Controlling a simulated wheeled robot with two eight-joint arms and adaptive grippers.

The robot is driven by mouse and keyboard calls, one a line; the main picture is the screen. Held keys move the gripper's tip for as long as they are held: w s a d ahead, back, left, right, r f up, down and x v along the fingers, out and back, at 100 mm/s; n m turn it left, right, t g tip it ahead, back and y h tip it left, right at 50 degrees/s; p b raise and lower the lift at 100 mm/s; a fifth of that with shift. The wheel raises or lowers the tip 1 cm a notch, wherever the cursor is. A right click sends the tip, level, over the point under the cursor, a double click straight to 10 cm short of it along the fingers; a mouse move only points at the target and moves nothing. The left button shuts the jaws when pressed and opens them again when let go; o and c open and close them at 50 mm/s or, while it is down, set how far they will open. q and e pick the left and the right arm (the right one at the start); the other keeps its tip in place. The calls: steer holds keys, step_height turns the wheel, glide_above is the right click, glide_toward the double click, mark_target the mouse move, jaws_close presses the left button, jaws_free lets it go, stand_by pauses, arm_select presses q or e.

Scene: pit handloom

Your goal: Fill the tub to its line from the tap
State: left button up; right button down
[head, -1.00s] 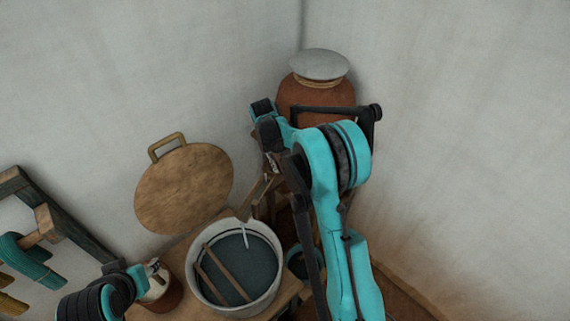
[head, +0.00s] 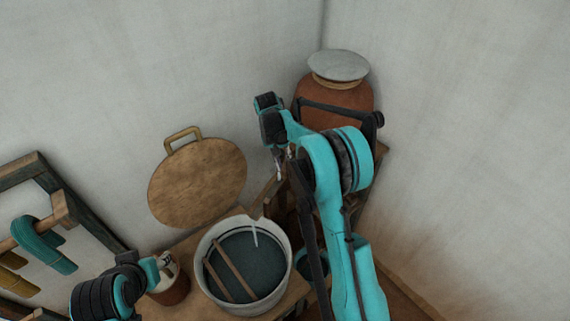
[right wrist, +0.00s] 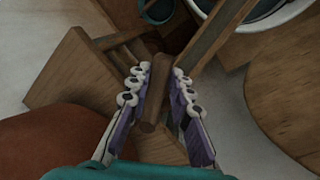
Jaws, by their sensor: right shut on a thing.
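The tub (head: 205,288) is a pale round vessel in the lower middle of the head view. It holds dark water (head: 258,268) with a pale stream (head: 254,234) falling in at its far side. I cannot make out the fill line. The stream comes from a wooden spout (head: 264,197) below the clay jar (head: 318,94). My right gripper (right wrist: 159,88) is shut on a brown wooden tap handle (right wrist: 154,97), between its purple-padded fingers in the right wrist view. My left gripper (head: 166,261) is left of the tub, above a small brown pot (head: 172,290); its finger opening is unclear.
Two wooden sticks (head: 231,271) lie across the tub. A round wooden lid (head: 197,182) with a handle leans on the wall behind. A teal bucket (head: 304,262) is right of the tub, partly behind my right arm. A rack with teal and yellow hanks (head: 45,245) stands left.

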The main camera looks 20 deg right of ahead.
steer(key=c, duration=1.3)
jaws_free()
steer(key=shift+c, duration=0.2)
steer(key=shift+r, duration=0.1)
step_height(320, 180, up, 12)
steer(key=w+a, duration=0.1)
steer(key=a, duration=0.1)
steer(key=shift+f, duration=0.2)
steer(key=shift+w, duration=0.1)
